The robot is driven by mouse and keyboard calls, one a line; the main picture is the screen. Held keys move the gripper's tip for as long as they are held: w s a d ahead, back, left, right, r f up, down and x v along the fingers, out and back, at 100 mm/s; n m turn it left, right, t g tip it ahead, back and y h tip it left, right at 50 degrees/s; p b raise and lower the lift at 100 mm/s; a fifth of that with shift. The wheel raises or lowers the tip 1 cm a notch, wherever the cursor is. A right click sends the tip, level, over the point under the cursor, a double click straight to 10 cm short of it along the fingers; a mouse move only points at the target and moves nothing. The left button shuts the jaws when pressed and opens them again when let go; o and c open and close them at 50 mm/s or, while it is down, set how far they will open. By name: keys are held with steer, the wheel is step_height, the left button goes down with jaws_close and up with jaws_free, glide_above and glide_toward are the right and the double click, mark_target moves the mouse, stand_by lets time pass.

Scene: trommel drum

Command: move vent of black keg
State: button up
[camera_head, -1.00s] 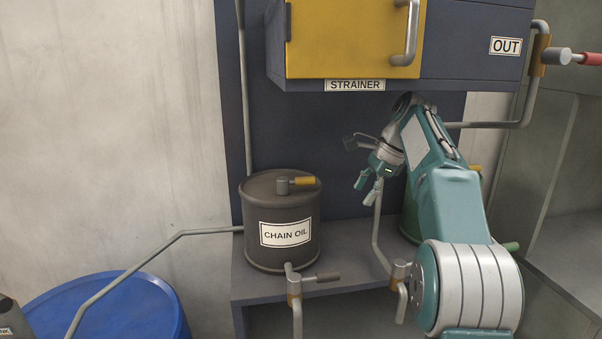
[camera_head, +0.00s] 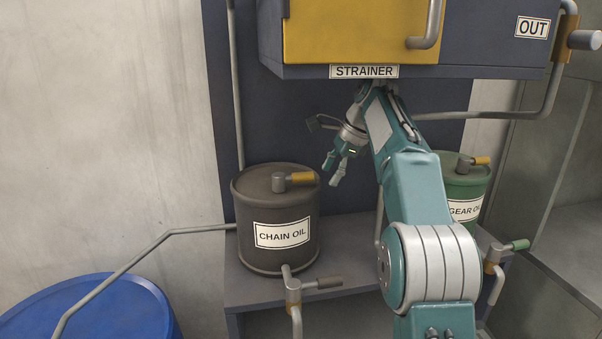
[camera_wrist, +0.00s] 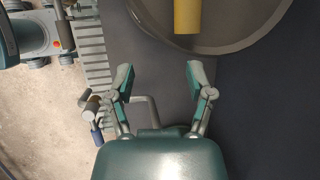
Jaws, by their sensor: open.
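The black keg (camera_head: 262,236), labelled CHAIN OIL, stands upright on a dark shelf left of my arm. Its vent (camera_head: 298,179) is a grey stub with a yellow handle pointing right across the lid. My gripper (camera_head: 334,174) is open and empty, just right of the keg's upper rim, apart from it. In the wrist view the yellow vent handle (camera_wrist: 187,15) shows at the top over the keg's lid (camera_wrist: 232,28). My open fingers (camera_wrist: 158,75) lie below the rim in that picture, one on each side of the handle's line. The vent's grey stub is out of the wrist view.
A tap (camera_head: 296,287) with a grey lever is in front of the keg. A green GEAR OIL keg (camera_head: 465,190) stands behind my arm. The yellow strainer door (camera_head: 350,32) and its cabinet hang above. A blue drum (camera_head: 95,308) is at the lower left.

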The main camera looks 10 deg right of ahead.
mark_target(301, 173)
steer(key=w+a, duration=0.1)
steer(key=a, duration=0.1)
steer(key=w+a, duration=0.1)
steer(key=a, duration=0.2)
steer(key=shift+w+a, duration=0.35)
steer(key=shift+w, duration=0.05)
steer(key=shift+w+a+f, duration=0.1)
steer(key=shift+a+f, duration=0.2)
steer(key=shift+f, duration=0.25)
steer(key=shift+c, duration=0.3)
jaws_close()
